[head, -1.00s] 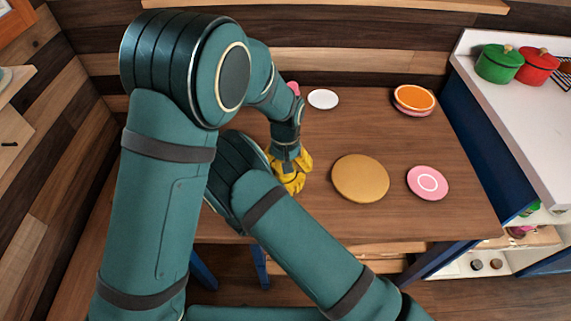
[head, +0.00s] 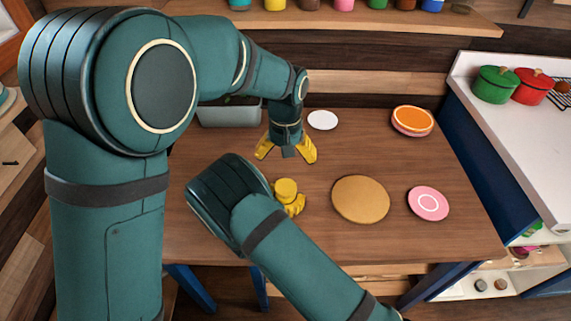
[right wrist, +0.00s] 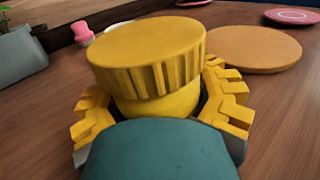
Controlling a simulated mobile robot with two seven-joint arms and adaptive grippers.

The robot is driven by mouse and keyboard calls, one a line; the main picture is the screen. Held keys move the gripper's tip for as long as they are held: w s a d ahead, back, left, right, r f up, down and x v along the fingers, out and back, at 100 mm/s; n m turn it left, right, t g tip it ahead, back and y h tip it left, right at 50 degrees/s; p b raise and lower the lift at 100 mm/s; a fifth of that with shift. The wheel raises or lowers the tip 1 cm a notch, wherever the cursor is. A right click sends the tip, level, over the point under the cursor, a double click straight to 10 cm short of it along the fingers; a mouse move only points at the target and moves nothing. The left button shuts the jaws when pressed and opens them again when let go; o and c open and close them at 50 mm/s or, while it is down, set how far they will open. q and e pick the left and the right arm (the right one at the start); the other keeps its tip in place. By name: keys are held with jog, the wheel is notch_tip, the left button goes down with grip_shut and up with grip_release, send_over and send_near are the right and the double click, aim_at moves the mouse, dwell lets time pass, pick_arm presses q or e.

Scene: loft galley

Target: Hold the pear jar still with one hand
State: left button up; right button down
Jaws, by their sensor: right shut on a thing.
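The pear jar is yellow with a wide, grooved yellow top (head: 286,188). It stands upright on the wooden table, and its top fills the middle of the right wrist view (right wrist: 150,55). My right gripper (head: 294,206) is shut around the jar's body, with yellow fingers on both sides in the right wrist view (right wrist: 165,112). The jar's lower part is hidden by my gripper. My left gripper (head: 286,150) is open and empty. It is behind the jar, apart from it, fingers pointing down.
A round tan board (head: 360,199) and a pink plate (head: 428,203) lie right of the jar. A white plate (head: 322,120), stacked orange and pink plates (head: 413,121) and a grey planter (head: 230,114) are farther back. A pink bottle (right wrist: 82,34) shows in the right wrist view.

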grip_release()
jog(key=shift+v, duration=3.75)
jog(key=shift+s, duration=0.15)
